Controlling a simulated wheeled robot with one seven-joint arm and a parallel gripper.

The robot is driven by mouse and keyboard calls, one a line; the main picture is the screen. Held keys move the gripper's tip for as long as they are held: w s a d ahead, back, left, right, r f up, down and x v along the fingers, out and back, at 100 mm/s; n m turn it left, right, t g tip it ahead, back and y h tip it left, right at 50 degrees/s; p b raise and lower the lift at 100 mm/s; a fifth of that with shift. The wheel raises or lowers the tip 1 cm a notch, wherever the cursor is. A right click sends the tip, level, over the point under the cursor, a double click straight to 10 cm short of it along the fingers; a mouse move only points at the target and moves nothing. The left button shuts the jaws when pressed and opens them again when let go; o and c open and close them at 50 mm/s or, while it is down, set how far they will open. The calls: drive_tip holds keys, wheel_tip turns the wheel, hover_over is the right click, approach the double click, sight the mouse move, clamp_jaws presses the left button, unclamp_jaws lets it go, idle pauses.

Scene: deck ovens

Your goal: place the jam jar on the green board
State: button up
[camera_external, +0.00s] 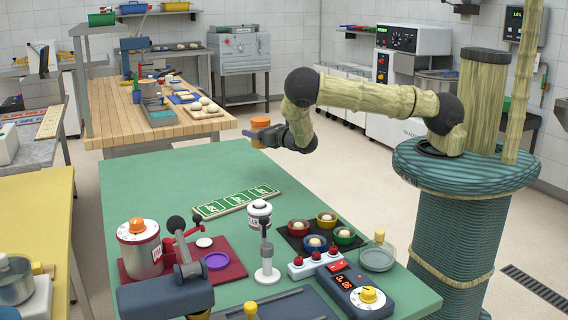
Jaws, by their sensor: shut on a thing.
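My gripper (258,137) is shut on the jam jar (261,123), a small orange jar with its top showing above the fingers. Gripper and jar are in the air above the back right part of the green table, with the arm reaching in from the right. The fingers hide part of the jar. The green board (236,202), a flat strip with white markings and a pale edge, lies on the table, nearer the camera and a little left of the gripper. Nothing stands on the board.
A white jar-like thing (259,209) stands close to the board's near side. A dark tray with several coloured bowls (298,228) lies to the right. A red mat (232,272) with a dial canister (139,252) is at the left. The table's back half (170,180) is clear.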

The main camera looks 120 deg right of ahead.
drive_tip(key=w+a+r+n+t+y+b, duration=0.1)
drive_tip(key=w+a+n+t+y+b, duration=0.2)
drive_tip(key=w+a+b, duration=0.7)
drive_tip(key=w+a+t, duration=0.1)
drive_tip(key=w+a, duration=0.4)
drive_tip(key=w, duration=0.1)
drive_tip(key=shift+r, duration=0.3)
wheel_tip(320, 180, down, 6)
drive_tip(key=shift+f, duration=0.15)
drive_tip(key=shift+f, duration=1.9)
drive_tip(key=shift+b, duration=0.3)
